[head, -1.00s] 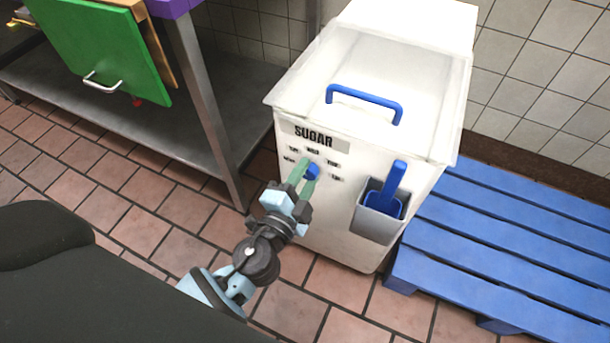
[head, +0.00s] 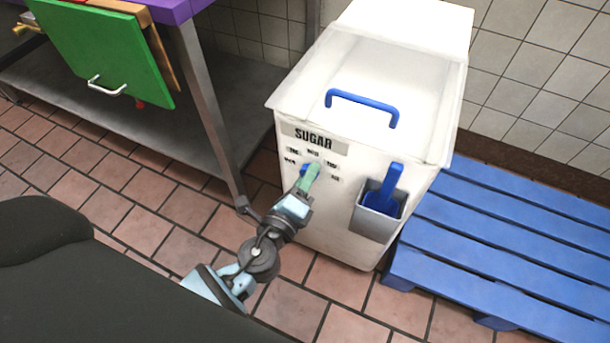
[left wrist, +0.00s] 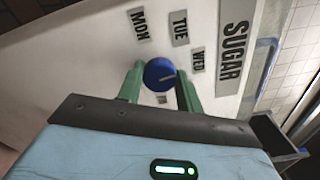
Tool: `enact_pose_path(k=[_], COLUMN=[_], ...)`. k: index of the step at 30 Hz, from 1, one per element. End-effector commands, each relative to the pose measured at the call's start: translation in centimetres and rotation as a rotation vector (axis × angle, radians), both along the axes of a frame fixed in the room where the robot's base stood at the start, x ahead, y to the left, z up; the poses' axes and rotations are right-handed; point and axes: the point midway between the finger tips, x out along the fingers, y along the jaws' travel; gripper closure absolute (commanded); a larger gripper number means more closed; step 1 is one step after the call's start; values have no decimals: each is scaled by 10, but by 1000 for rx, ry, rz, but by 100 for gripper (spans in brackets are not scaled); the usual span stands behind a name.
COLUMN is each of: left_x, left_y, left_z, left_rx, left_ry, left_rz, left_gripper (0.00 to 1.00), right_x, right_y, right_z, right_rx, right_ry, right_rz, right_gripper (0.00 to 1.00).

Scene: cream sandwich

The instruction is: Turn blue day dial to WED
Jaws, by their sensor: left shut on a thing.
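The blue day dial (head: 304,170) is on the front of the white sugar bin (head: 326,220), below the SUGAR label. In the left wrist view the round dial (left wrist: 158,71) sits between the two green fingers of my left gripper (left wrist: 159,84), which is shut on it. A pale mark on the dial points right, roughly toward the WED label (left wrist: 198,65). The MON label (left wrist: 139,25) and TUE label (left wrist: 180,28) are also readable there. In the head view my left gripper (head: 309,177) partly covers the dial. My right gripper is not in view.
A grey holder (head: 373,222) with a blue scoop (head: 385,192) hangs right of the dial on the bin front. A blue pallet (head: 500,240) lies to the right. A steel table leg (head: 208,110) stands left of the bin. Tiled floor is open in front.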

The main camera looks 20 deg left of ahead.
Motion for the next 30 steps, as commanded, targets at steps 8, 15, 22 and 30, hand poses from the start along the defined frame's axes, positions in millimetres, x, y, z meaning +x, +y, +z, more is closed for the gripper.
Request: enact_pose_path(k=[8, 15, 22, 30], left_x=[0, -1, -1, 0], left_y=[-1, -1, -1, -1], left_z=[-1, -1, -1, -1], left_rx=[106, 134, 134, 134], left_ry=[-3, -3, -2, -3], left_rz=[-2, -1, -2, -1], left_gripper=[87, 87, 87, 43], right_x=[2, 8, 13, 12], right_y=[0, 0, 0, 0], right_z=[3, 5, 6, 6], right_rx=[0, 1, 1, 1], right_ry=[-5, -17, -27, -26], right_rz=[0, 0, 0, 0], right_gripper=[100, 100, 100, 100])
